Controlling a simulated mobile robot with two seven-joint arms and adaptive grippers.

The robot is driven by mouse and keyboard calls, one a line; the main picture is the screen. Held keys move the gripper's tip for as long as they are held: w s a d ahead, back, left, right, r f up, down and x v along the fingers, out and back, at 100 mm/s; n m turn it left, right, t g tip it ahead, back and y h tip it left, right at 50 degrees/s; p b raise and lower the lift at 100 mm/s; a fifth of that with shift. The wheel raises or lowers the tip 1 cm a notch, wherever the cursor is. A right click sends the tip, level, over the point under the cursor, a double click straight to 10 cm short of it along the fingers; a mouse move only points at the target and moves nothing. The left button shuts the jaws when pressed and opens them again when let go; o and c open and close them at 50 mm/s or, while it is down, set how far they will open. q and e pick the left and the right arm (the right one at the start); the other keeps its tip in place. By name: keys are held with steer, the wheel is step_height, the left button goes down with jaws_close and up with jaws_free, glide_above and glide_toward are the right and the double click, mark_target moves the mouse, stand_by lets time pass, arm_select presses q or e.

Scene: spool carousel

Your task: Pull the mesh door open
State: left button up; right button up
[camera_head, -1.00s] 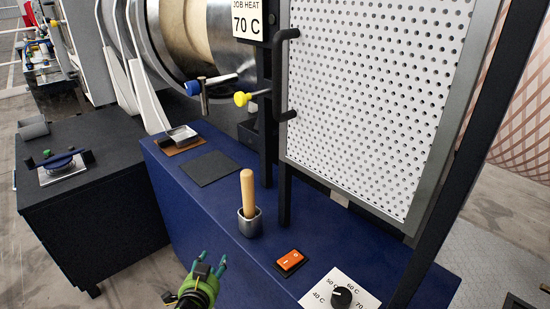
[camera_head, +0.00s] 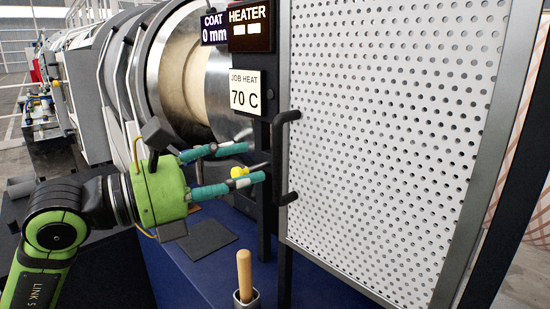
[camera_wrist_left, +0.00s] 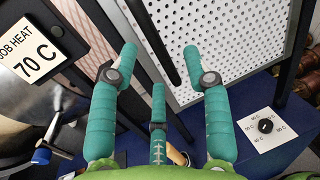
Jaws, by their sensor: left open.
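The white perforated mesh door (camera_head: 385,130) stands upright in a grey frame on the right of the head view and looks closed. Its black bar handle (camera_head: 281,160) runs vertically along the door's left edge. My left gripper (camera_head: 250,163) comes in from the left with its teal fingers spread and empty. The fingertips point at the handle, just left of it and apart from it. In the left wrist view the mesh door (camera_wrist_left: 225,45) lies beyond the open fingers, and a dark bar, seemingly the handle (camera_wrist_left: 160,45), runs between them. My right gripper is not in view.
A yellow knob (camera_head: 239,171) sits close to the left fingers. The JOB HEAT sign (camera_head: 247,92) and HEATER panel (camera_head: 251,28) are left of the door. A wooden peg (camera_head: 244,272) stands upright in a cup below the gripper. A drum (camera_head: 190,65) is behind.

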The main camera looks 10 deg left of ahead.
arm_select(q)
steer(key=p, duration=0.4)
glide_above(276, 195)
steer(key=w, duration=0.1)
steer(key=shift+a+y, duration=0.15)
steer(key=shift+y, duration=0.15)
steer(key=shift+w, duration=0.1)
jaws_close()
